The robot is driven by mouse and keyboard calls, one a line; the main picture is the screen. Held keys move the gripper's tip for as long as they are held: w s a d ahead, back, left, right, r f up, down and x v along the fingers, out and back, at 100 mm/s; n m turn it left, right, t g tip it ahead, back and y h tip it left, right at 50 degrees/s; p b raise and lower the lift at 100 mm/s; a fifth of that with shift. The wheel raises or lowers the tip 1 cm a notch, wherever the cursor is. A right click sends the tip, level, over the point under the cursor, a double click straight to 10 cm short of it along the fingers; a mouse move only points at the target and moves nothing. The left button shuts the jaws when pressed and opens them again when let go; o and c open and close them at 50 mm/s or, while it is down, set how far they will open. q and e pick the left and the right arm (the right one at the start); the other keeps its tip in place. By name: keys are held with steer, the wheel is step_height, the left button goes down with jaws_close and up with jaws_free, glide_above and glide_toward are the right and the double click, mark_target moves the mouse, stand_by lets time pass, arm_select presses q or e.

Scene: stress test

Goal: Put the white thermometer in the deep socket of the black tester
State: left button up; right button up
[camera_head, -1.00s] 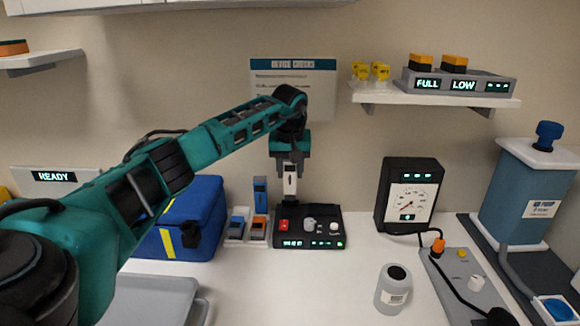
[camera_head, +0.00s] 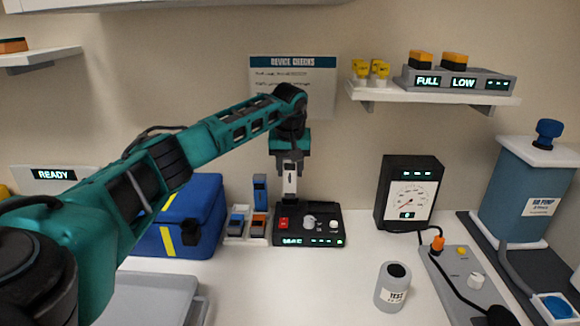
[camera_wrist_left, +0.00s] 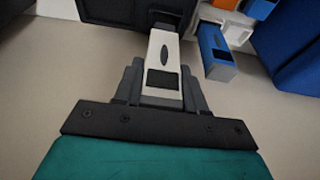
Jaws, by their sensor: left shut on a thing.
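My left gripper (camera_head: 290,160) is shut on the white thermometer (camera_head: 290,184) and holds it upright, above the back left part of the black tester (camera_head: 318,214). In the left wrist view, the thermometer (camera_wrist_left: 162,48), white with a dark window and oval mark, sits between the dark fingers of my left gripper (camera_wrist_left: 163,84). The tester has a red switch, a grey knob, a white knob and a lit display. The thermometer's lower end is at the tester's rear edge in the head view; I cannot tell whether they touch. The deep socket is not clearly visible. My right gripper is not in view.
Left of the tester stand blue (camera_head: 260,190) and orange devices in a white holder, then a blue bag (camera_head: 190,210). The front middle of the table is clear.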

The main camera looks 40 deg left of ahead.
mark_target(290, 177)
arm_select(q)
steer(key=shift+f+b, duration=0.3)
steer(key=shift+f, duration=1.25)
steer(key=o, duration=1.1)
steer(key=shift+o, duration=0.2)
steer(key=v, duration=1.3)
steer(key=shift+d+f, duration=0.1)
